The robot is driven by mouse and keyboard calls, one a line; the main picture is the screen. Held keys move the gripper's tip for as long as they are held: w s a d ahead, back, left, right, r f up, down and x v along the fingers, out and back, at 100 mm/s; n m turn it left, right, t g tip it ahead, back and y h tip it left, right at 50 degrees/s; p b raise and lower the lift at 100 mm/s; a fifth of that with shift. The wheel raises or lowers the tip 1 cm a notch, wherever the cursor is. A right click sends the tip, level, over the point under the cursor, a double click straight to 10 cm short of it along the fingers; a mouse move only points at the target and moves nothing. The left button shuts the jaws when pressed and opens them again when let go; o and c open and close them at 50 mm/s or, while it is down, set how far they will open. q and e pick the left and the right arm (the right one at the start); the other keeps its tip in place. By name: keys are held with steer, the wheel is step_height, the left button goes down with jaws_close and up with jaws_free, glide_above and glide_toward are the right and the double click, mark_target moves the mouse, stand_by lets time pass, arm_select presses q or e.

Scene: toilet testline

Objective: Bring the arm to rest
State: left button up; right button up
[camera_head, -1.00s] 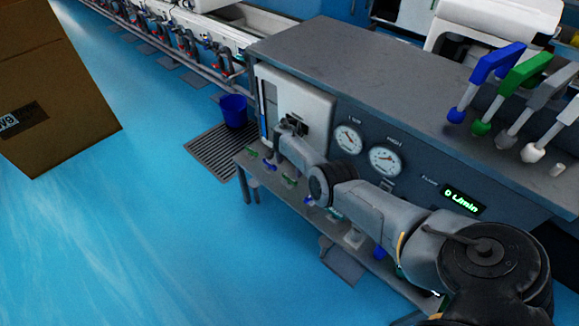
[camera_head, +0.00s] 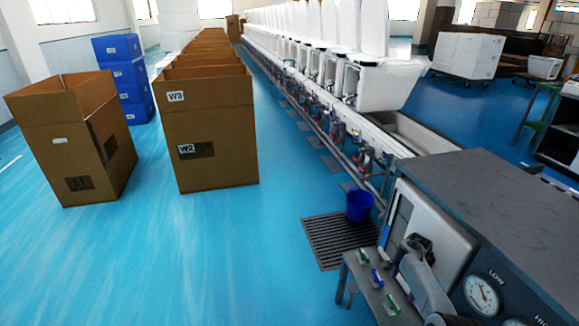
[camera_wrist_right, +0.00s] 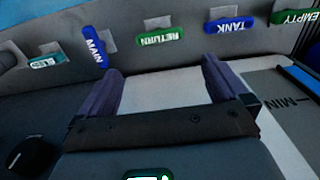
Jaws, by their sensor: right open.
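My right arm (camera_head: 424,288) comes in at the lower right in the head view, in front of the grey test bench. Its gripper (camera_head: 416,246) shows small and dark against the bench's pale front panel; I cannot tell there whether it touches. In the right wrist view the gripper (camera_wrist_right: 160,84) is open, its two dark fingers apart with nothing between them. Beyond the fingers are a blue MAIN handle (camera_wrist_right: 94,52), a green RETURN handle (camera_wrist_right: 160,38) and a blue TANK handle (camera_wrist_right: 229,44). My left gripper is in neither view.
The grey bench (camera_head: 500,195) fills the lower right, with a pressure gauge (camera_head: 481,294) on its front. A blue bucket (camera_head: 359,206) stands by a floor grate (camera_head: 335,240). Cardboard boxes (camera_head: 208,125) stand at left, a row of toilets (camera_head: 384,86) behind. Blue floor between is clear.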

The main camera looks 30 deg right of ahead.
steer(key=s+a+r+n+t+p, duration=0.1)
steer(key=s+a+r+n+p, duration=0.65)
steer(key=a, duration=0.65)
steer(key=s+a+r+n+t+p, duration=0.1)
steer(key=s+a+r+n+p, duration=0.3)
steer(key=s+a+r+n, duration=0.7)
steer(key=s+a+r+n+t+p, duration=0.2)
steer(key=s+a+r+n+p, duration=0.35)
steer(key=a, duration=1.05)
step_height(320, 180, up, 39)
steer(key=m+p, duration=0.2)
steer(key=p, duration=3.6)
step_height(320, 180, down, 75)
steer(key=b, duration=7.5)
steer(key=shift+s+d, duration=0.3)
steer(key=shift+s, duration=0.15)
steer(key=shift+r, duration=0.15)
